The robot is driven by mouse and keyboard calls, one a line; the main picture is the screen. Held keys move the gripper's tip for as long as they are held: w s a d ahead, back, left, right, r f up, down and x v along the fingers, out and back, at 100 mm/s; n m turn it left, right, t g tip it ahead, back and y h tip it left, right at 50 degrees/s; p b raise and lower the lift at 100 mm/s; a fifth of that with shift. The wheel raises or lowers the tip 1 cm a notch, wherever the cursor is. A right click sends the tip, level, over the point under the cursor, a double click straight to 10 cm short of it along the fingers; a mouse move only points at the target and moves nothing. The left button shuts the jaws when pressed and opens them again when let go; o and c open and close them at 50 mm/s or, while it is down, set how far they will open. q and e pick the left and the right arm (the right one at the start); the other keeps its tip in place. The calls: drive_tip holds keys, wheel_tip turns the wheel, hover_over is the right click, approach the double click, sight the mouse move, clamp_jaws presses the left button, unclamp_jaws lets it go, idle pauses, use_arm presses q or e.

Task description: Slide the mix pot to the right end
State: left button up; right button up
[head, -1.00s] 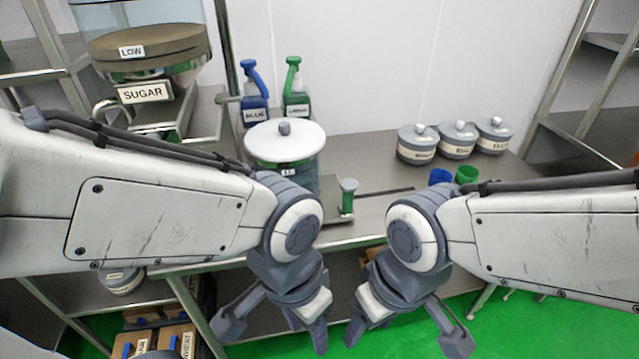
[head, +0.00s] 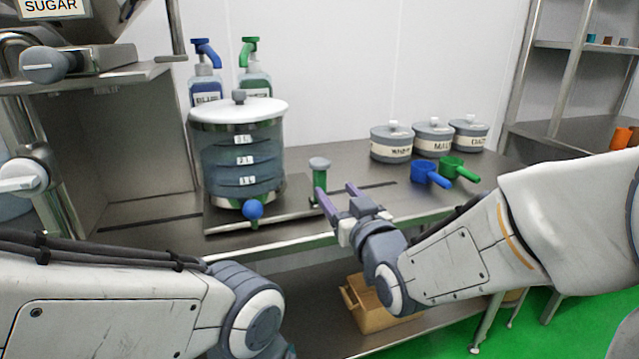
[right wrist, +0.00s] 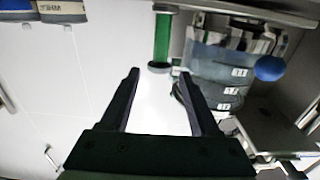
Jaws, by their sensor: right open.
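The mix pot (head: 243,155) is a large clear vessel with a white lid, litre labels and a blue tap knob. It stands upright on a dark sliding plate (head: 232,222) at the left part of the counter. A green handle post (head: 320,178) with a grey cap rises at the plate's right end. My right gripper (head: 337,193) is open and empty just in front and right of the post. In the right wrist view, the post (right wrist: 162,38) stands beyond the open fingertips (right wrist: 158,74), apart from them; the pot (right wrist: 222,75) is beside it. My left gripper is out of frame.
A dark rail slot (head: 378,185) runs right along the counter. A blue scoop (head: 430,175) and a green scoop (head: 458,170) lie farther right, before several lidded tubs (head: 391,145). Blue and green pump bottles (head: 255,85) stand behind the pot. A cardboard box (head: 372,300) sits below.

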sight(322, 175)
drive_tip(key=shift+p+x, duration=1.5)
drive_tip(key=shift+p, duration=1.85)
drive_tip(key=x, duration=0.7)
drive_tip(key=shift+w, duration=0.15)
clamp_jaws()
